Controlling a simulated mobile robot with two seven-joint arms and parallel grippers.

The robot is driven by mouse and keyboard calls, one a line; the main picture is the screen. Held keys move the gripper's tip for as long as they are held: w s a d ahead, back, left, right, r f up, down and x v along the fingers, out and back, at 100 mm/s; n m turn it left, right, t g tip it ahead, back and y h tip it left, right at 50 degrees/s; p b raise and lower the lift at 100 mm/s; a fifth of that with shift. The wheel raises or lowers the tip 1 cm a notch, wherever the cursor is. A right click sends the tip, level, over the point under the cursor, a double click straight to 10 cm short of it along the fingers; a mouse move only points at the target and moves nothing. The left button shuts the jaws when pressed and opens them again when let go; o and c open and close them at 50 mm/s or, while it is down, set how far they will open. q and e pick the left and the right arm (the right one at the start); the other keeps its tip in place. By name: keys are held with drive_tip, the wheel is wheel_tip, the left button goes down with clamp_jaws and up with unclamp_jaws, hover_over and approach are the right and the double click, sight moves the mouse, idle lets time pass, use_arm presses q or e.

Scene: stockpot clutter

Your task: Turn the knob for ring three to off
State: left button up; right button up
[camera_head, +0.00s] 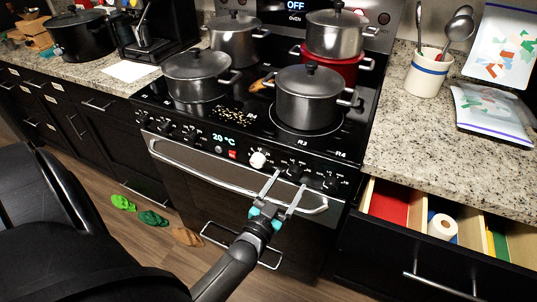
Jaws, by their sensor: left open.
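The stove (345,135) has a front panel with a row of small black knobs and one white knob (258,160). The mark R3 is printed on the cooktop in front of the front right pot (306,98), and R4 is to its right. My left gripper (289,181) is open in front of the panel, right of the white knob. Its two fingers point at the panel, and a black knob (293,172) shows between or just behind the fingertips. I cannot tell whether they touch it or what its setting is. My right gripper is not in view.
An oven handle bar (185,163) runs below the knobs, close to my left gripper. Several pots stand on the cooktop. An open drawer (480,255) juts out at the right. Slippers (152,218) lie on the floor. A utensil cup (427,75) stands on the right counter.

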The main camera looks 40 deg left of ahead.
use_arm(q)
drive_tip(key=s+d+f+p, duration=0.1)
drive_tip(key=s+d, duration=0.1)
drive_tip(key=s, duration=1.1)
drive_tip(key=s+d+f+g+h, duration=0.1)
drive_tip(key=d+f+g, duration=0.1)
drive_tip(key=f, duration=0.4)
drive_tip(key=s+d+f+g+h, duration=0.1)
drive_tip(key=d+f+g, duration=0.1)
drive_tip(key=f, duration=0.4)
drive_tip(key=s+d+f+g, duration=0.1)
drive_tip(key=s+f+g, duration=0.4)
drive_tip(key=s+f, duration=0.2)
drive_tip(key=s+d+f+m+g+h, duration=0.1)
drive_tip(key=s+d+f+g, duration=0.1)
drive_tip(key=s+f+g, duration=0.3)
drive_tip(key=s+f, duration=0.3)
drive_tip(key=f, duration=0.3)
drive_tip(key=shift+s+d+f+m+h, duration=0.15)
drive_tip(key=shift+d+m+h, duration=0.15)
drive_tip(key=s+f+g, duration=0.1)
drive_tip(key=s, duration=0.2)
drive_tip(key=s+a+f+g, duration=0.1)
drive_tip(key=s, duration=0.2)
drive_tip(key=s+f+g, duration=0.1)
drive_tip(key=s, duration=0.1)
drive_tip(key=shift+s+a+g, duration=0.15)
drive_tip(key=shift+s+g, duration=0.25)
